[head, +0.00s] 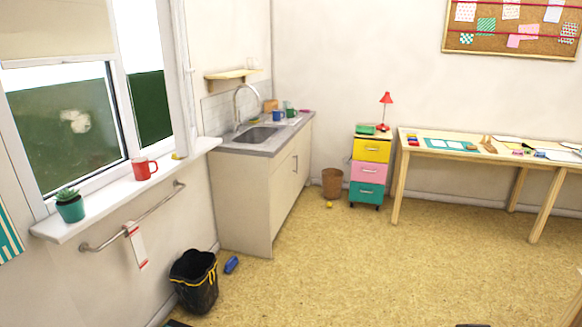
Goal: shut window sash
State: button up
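The window (65,120) is in the wall at the left of the head view. A beige blind (55,28) covers the top of its left part. A tall white sash (182,80) at the window's right side stands out from the wall into the room, seen nearly edge-on, so it looks open. Its lower end is just above the sill (130,190). A thin upright piece that looks like its handle (190,70) shows on its right edge. My gripper is not in view.
On the sill stand a potted plant (70,207) and a red mug (144,169); a small yellow thing lies near the sash's foot. A rail (130,220) runs below. A black bin (195,280) and blue object (231,265) are on the floor. The sink counter (225,147) is right; mid-floor is clear.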

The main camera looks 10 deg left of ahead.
aim_at(170, 19)
jog(key=i+l+u, duration=0.2)
jog(key=i+u, duration=0.2)
jog(key=i+l+u, duration=1.3)
jog(key=k+l, duration=0.05)
jog(key=k, duration=0.05)
